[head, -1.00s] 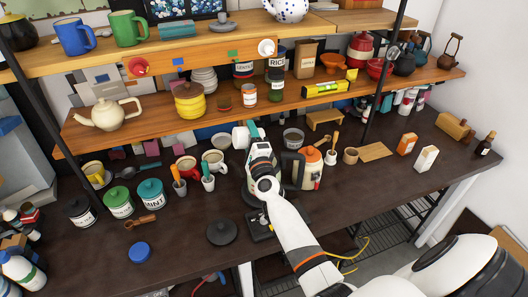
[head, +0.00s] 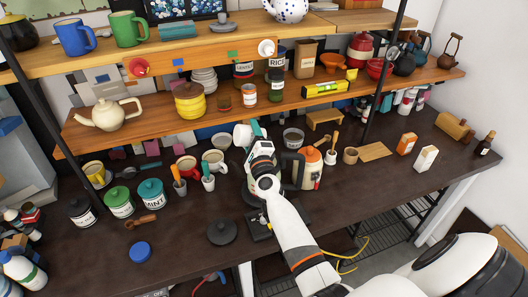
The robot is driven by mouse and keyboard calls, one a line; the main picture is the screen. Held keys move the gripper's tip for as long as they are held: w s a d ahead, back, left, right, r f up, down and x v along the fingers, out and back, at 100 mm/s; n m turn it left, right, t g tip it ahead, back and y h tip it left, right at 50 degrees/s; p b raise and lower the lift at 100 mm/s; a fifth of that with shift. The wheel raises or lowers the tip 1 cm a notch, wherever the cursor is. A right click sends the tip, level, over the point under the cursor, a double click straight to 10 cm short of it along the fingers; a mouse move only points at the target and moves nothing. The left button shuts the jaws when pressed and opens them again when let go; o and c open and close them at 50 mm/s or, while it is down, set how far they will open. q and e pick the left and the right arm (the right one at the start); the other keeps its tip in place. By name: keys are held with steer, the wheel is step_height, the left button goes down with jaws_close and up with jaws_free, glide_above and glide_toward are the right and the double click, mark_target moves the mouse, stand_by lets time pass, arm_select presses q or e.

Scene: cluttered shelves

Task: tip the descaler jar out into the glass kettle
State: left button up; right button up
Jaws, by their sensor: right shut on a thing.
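My right gripper (head: 254,132) is shut on a white jar, which I take as the descaler jar (head: 241,134). The jar is held above the counter, tilted well over with its end toward the left. My right arm covers much of what is below. A rounded vessel with a dark base (head: 249,194), which seems to be the glass kettle, stands beneath, mostly hidden by my arm. A black handle (head: 291,167) shows to the right of my wrist. I cannot see the kettle's mouth or any contents falling. My left gripper is out of view.
Red (head: 186,168) and white (head: 214,161) mugs stand left of my wrist. An orange-lidded container (head: 311,168) stands close on the right. A black lid (head: 222,231) and blue lid (head: 140,252) lie in front. The lower shelf (head: 330,97) hangs behind.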

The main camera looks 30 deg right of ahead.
steer(key=shift+s+d+r+m+g+h+p, duration=0.15)
steer(key=shift+d+m+h+p, duration=0.1)
steer(key=shift+m, duration=0.65)
steer(key=shift+w+d+r+m+g+h+p, duration=0.1)
steer(key=shift+d+r+m+g+h+p, duration=0.15)
steer(key=shift+m, duration=0.65)
steer(key=shift+s+d+r+m+g+h+p, duration=0.1)
steer(key=shift+d+m+p, duration=0.2)
steer(key=shift+m, duration=0.6)
stand_by(0.7)
stand_by(1.0)
